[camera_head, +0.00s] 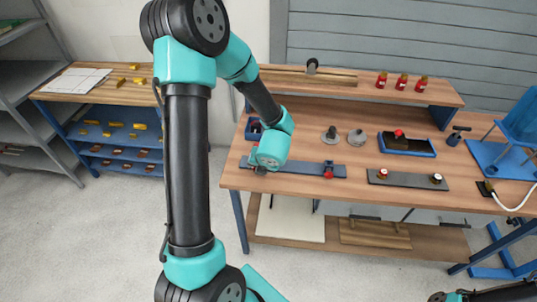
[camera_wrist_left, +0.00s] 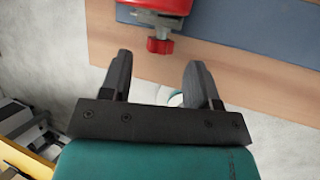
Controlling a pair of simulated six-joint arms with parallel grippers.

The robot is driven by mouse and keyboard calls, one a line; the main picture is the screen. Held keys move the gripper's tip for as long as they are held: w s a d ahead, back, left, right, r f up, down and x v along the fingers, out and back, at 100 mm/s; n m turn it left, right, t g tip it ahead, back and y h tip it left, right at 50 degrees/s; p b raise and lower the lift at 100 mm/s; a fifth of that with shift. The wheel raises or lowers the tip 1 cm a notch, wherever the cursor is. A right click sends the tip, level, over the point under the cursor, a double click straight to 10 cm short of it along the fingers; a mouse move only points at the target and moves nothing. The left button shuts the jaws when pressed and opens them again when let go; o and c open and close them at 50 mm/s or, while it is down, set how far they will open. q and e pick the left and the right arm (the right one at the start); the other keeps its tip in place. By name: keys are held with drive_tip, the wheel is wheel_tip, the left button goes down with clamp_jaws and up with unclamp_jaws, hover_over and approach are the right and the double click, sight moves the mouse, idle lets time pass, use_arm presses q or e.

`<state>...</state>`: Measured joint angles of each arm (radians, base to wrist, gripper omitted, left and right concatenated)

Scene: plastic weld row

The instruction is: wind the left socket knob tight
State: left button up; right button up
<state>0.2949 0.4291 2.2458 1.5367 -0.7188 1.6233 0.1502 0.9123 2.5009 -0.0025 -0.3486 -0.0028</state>
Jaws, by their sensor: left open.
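In the left wrist view, the red knob (camera_wrist_left: 160,46) hangs on a short metal stem below a red socket body (camera_wrist_left: 165,6), at the edge of a blue-grey bar (camera_wrist_left: 240,25). My left gripper (camera_wrist_left: 160,62) is open and empty, its fingertips to either side of the knob's line and just short of it, with no contact visible. In the head view, my left gripper (camera_head: 259,168) is at the left end of the blue-grey bar (camera_head: 305,168) and largely hides that end's socket and knob. Another red knob (camera_head: 328,175) shows at the bar's right end. My right gripper is not in view.
The wooden bench (camera_head: 300,187) also holds a dark bar (camera_head: 408,180) with two knobs, a blue tray (camera_head: 407,150) and two grey round parts (camera_head: 357,138). Red bottles (camera_head: 402,81) stand on the raised shelf. A blue chair-like part (camera_head: 520,120) is at the far right.

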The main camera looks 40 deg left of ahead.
use_arm(q)
drive_tip(key=v, duration=1.3)
drive_tip(key=shift+r, duration=0.25)
drive_tip(key=shift+s+d, duration=0.1)
